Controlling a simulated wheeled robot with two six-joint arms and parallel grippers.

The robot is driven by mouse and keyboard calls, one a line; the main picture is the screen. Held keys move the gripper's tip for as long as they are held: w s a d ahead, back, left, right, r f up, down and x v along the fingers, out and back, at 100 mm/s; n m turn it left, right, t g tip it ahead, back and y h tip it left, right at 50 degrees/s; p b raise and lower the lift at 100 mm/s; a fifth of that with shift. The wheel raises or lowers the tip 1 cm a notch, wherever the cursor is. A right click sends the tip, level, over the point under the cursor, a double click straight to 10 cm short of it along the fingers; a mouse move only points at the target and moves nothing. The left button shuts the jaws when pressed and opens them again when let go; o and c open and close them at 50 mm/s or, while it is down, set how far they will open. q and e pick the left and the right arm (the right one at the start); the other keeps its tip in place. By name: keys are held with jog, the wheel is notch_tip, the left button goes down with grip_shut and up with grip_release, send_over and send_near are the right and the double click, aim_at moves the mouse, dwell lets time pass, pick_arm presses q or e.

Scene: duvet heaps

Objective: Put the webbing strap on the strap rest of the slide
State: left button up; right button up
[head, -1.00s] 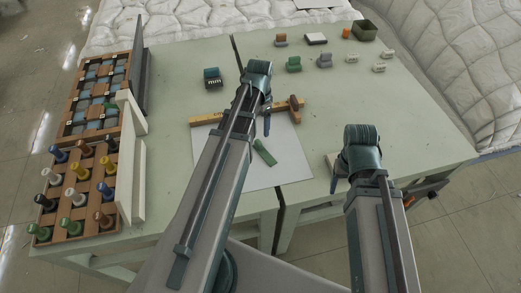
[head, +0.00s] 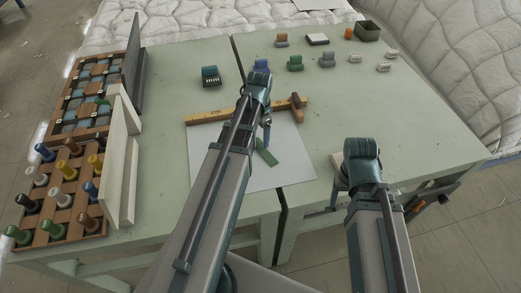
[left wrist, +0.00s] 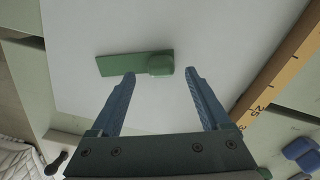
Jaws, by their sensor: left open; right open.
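A flat green strip (head: 265,151), which looks like the webbing strap, lies on the white sheet. In the left wrist view the strip (left wrist: 122,64) has a rounded green block (left wrist: 160,64) at one end; I cannot tell whether the block is part of it. My left gripper (head: 267,136) is open above it; in the left wrist view its fingertips (left wrist: 160,74) stand either side of the block end, with nothing gripped. My right gripper (head: 340,186) is open and empty at the table's front edge. I cannot make out which thing is the slide or its strap rest.
A wooden ruler (head: 208,117) with a crosspiece (head: 296,101) lies along the sheet's (head: 205,160) far edge. Wooden racks of pegs (head: 65,190) and blocks stand left. The right table part is mostly clear.

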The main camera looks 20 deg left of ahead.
aim_at(259, 139)
pick_arm(q)
notch_tip(259, 139, down, 3)
jog(key=shift+w+f+b, duration=0.1)
jog(key=shift+b, duration=1.05)
grip_shut()
